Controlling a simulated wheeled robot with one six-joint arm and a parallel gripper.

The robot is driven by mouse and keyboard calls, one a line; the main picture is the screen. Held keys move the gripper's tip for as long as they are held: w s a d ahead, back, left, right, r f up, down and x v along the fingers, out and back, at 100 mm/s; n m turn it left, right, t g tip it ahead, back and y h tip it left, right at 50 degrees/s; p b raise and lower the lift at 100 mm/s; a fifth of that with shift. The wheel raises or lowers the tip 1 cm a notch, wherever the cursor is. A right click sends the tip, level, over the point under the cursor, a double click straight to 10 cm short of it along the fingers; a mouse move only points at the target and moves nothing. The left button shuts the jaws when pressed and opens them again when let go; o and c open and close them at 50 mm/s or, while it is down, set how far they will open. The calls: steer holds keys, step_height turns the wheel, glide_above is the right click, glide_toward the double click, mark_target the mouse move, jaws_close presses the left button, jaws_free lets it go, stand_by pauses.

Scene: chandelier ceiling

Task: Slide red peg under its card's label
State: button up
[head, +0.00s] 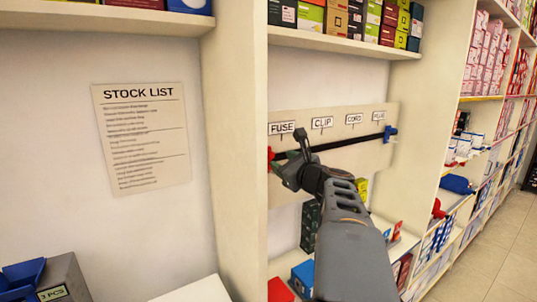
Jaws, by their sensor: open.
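A cream board on the back wall of the shelf bay carries a black rail (345,143). Above the rail hang white cards: FUSE (281,128), CLIP (322,123), CORD (354,119) and a fourth, smaller one (379,115) that I cannot read surely. The red peg (270,154) is at the rail's left end, below FUSE and partly cut off by the upright. A blue peg (390,132) is at the right end. My gripper (289,152) is open in front of the rail, just right of the red peg. I cannot tell if they touch.
A STOCK LIST sheet (142,137) hangs on the left wall; its lines are too small to read. A white upright (235,150) stands close left of the board. Boxes (345,17) fill the shelf above, and more boxes stand below, around my arm.

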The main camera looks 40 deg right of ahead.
mark_target(272, 157)
steer(key=shift+w+d+p, duration=0.1)
steer(key=shift+w+p, duration=0.45)
steer(key=shift+w, duration=2.65)
steer(key=shift+c, duration=0.5)
jaws_close()
